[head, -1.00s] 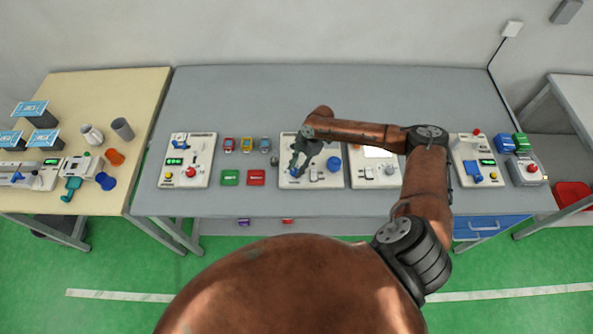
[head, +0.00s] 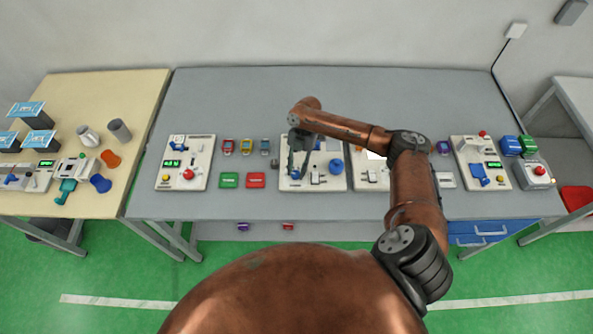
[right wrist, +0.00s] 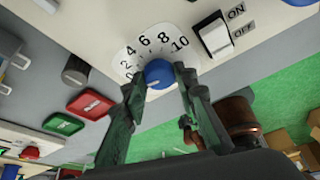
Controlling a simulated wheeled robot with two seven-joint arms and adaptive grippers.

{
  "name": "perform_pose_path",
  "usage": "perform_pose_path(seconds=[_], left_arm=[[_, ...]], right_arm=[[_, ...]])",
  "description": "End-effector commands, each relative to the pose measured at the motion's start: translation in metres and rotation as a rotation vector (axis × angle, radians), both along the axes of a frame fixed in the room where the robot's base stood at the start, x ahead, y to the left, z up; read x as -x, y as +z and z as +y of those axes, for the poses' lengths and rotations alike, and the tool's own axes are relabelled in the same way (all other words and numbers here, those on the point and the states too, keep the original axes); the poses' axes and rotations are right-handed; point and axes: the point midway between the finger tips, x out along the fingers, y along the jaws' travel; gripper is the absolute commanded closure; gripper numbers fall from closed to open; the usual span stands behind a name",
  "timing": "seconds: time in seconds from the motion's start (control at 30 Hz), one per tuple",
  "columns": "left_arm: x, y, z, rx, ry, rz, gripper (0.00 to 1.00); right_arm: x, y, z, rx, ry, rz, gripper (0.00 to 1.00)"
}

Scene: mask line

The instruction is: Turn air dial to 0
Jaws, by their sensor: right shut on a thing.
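The air dial (right wrist: 158,73) is a blue round knob on a white scale plate (right wrist: 130,52) numbered 0 to 10, in the right wrist view. A small pale mark shows on its lower left side; I cannot tell exactly which number it points to. My right gripper (right wrist: 159,80) has its fingers on both sides of the dial and is shut on it. In the head view my right gripper (head: 297,172) is down over the left part of a white panel (head: 325,185) and hides the dial. My left gripper is not in view.
A white ON/OFF rocker switch (right wrist: 214,37) sits right of the dial. A blue knob (head: 336,166) is on the same panel. Red (head: 255,180) and green (head: 229,180) blocks lie left of it, and a dark grey cylinder (right wrist: 75,70) is near. The back of the table is clear.

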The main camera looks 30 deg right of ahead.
Motion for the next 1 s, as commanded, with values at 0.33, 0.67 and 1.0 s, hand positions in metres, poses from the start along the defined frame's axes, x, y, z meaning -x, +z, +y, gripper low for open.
perform_pose_path(seconds=[0.33,0.67,1.0], left_arm=[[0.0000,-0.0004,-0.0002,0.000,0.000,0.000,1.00],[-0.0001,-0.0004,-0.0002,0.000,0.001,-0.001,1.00],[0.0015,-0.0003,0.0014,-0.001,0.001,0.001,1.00]], right_arm=[[0.0005,-0.0007,0.0000,0.001,0.011,0.000,0.98],[0.0004,-0.0006,0.0000,0.001,0.010,0.000,0.56],[-0.0010,0.0031,-0.0011,0.000,0.008,-0.002,0.56]])
